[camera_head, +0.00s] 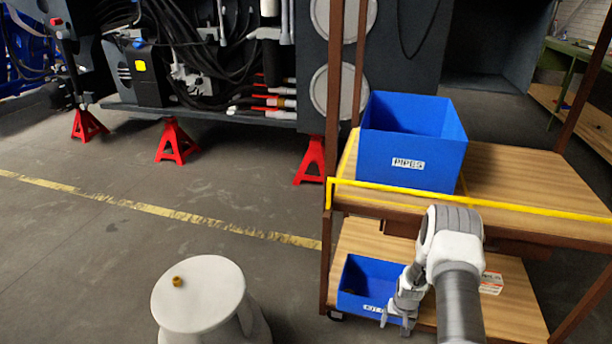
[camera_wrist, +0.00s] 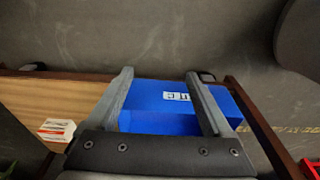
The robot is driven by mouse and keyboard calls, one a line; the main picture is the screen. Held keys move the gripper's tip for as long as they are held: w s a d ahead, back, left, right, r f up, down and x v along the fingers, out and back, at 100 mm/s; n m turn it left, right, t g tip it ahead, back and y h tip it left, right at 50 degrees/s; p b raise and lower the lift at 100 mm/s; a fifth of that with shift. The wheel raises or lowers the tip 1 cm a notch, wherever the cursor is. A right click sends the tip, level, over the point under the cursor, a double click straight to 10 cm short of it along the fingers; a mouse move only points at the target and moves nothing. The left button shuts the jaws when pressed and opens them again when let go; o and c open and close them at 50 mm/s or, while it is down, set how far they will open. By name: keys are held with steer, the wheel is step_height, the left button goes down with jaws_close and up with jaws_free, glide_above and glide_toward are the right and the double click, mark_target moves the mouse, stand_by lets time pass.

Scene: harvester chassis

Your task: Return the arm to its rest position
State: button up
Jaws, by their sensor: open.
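My gripper (camera_head: 397,317) is open, pointing down in front of the trolley's lower shelf at the right of the head view. In the wrist view my gripper (camera_wrist: 160,88) shows two spread fingers with nothing held between them. The lower blue bin (camera_head: 372,278) sits on the lower shelf, just behind and left of the gripper. It also shows beyond the fingers in the wrist view (camera_wrist: 158,122), with a white label. My arm reaches up from the bottom edge and partly hides the shelf.
A large blue bin labelled PIPES (camera_head: 415,150) stands on the trolley's wooden upper shelf (camera_head: 520,175), behind a yellow rail (camera_head: 530,208). A white stool (camera_head: 200,295) bears a small brass-coloured part (camera_head: 177,282). Red stands (camera_head: 176,142) support the chassis. Open floor lies at left.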

steer(key=w+a+r+n+t, duration=0.1)
steer(key=a+r, duration=0.2)
steer(key=r, duration=1.5)
steer(key=a+r+t, duration=0.1)
steer(key=a+r, duration=0.2)
steer(key=r, duration=1.5)
steer(key=s+a+r+n+t, duration=0.1)
steer(key=s+a+r, duration=0.2)
steer(key=s+r, duration=0.6)
steer(key=s+a+r+n, duration=0.1)
steer(key=s+a+r, duration=0.2)
steer(key=s+r, duration=0.6)
steer(key=s+a+r+t+p, duration=0.1)
steer(key=s+a+r, duration=0.1)
steer(key=s, duration=0.9)
step_height(320, 180, up, 22)
steer(key=p, duration=2.2)
steer(key=shift+w, duration=0.25)
